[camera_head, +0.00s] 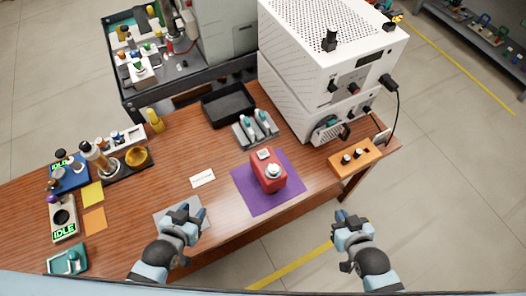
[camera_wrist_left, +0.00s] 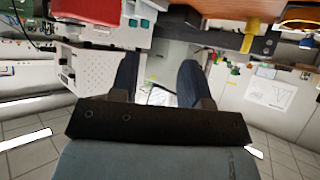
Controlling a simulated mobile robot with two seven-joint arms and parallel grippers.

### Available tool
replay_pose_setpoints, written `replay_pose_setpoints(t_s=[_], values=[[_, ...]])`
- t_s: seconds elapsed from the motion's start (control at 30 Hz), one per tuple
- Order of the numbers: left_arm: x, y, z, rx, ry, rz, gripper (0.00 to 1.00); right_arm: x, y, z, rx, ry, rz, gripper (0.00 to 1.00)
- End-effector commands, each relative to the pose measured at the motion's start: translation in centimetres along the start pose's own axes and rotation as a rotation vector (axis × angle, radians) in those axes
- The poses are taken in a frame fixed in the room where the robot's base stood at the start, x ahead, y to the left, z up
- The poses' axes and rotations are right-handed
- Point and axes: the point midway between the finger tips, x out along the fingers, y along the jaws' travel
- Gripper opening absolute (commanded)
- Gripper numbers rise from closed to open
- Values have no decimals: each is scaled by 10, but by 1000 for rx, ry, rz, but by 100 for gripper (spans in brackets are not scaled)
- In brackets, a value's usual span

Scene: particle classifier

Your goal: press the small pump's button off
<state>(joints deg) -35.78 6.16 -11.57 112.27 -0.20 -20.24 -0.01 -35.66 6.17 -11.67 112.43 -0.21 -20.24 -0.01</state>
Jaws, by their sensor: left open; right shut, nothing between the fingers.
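A small red device (camera_head: 268,172), which looks like the small pump, stands upright on a purple mat (camera_head: 246,196) near the table's front edge. A pale round knob or button (camera_head: 273,170) and a light panel (camera_head: 264,154) show on its top; whether the button is in or out I cannot tell. My left gripper (camera_head: 193,214) is open and empty, left of the device and apart from it; its spread fingers show in the left wrist view (camera_wrist_left: 157,78). My right gripper (camera_head: 350,216) is shut and empty, to the right, in front of the table edge.
A white machine (camera_head: 335,70) stands behind right, with an orange box (camera_head: 352,156) before it. A grey holder (camera_head: 255,130) and black tray (camera_head: 229,104) lie behind the device.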

Motion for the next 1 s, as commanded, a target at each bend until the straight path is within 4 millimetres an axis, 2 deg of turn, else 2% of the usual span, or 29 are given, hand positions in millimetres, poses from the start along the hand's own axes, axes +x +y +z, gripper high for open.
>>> replay_pose_setpoints(t_s=[0.17,0.2,0.37,1.0], values=[[0,0,0,0,0,-1,43,0,0,0,0,0,0,0],[0,0,0,0,0,-1,38,0,0,0,0,0,0,0],[0,0,-1,0,1,-1,1,0,1,0,0,0,1,0],[1,-1,-5,1,8,-1,0,0,1,0,0,0,3,0]])
